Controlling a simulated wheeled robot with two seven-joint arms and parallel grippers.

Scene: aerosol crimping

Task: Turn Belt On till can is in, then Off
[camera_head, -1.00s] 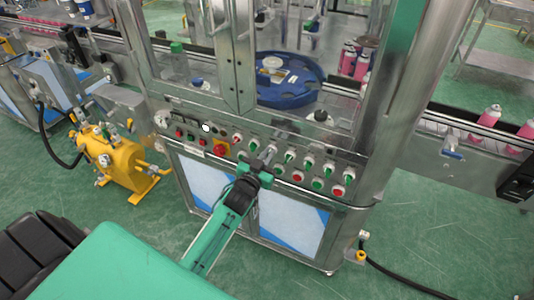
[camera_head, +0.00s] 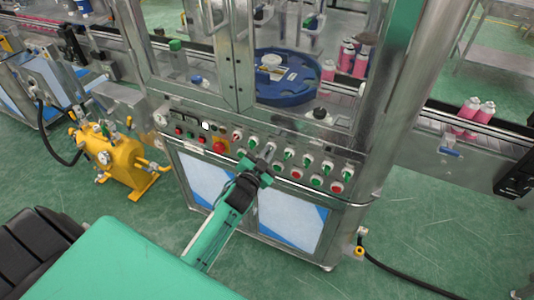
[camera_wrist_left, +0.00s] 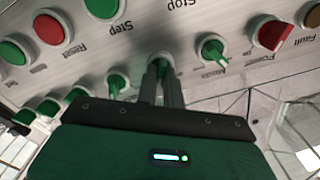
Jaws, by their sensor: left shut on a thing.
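The control panel (camera_head: 255,150) has rows of knobs and buttons on the machine front. My left gripper (camera_head: 266,160) is at the panel. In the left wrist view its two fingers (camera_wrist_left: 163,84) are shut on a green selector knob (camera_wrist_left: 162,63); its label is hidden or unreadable. Pink cans (camera_head: 468,109) stand on the conveyor belt (camera_head: 429,116) at the right. More pink cans (camera_head: 360,62) are inside the machine, and one pink can (camera_head: 328,71) stands close to the blue rotary disc (camera_head: 290,92). My right gripper is out of view.
Other green knobs (camera_wrist_left: 212,50) and round buttons (camera_wrist_left: 49,29) sit close around the left gripper. A red emergency button (camera_head: 219,147) is to its left. A yellow pump unit (camera_head: 110,155) stands on the floor at left. Metal posts frame the machine.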

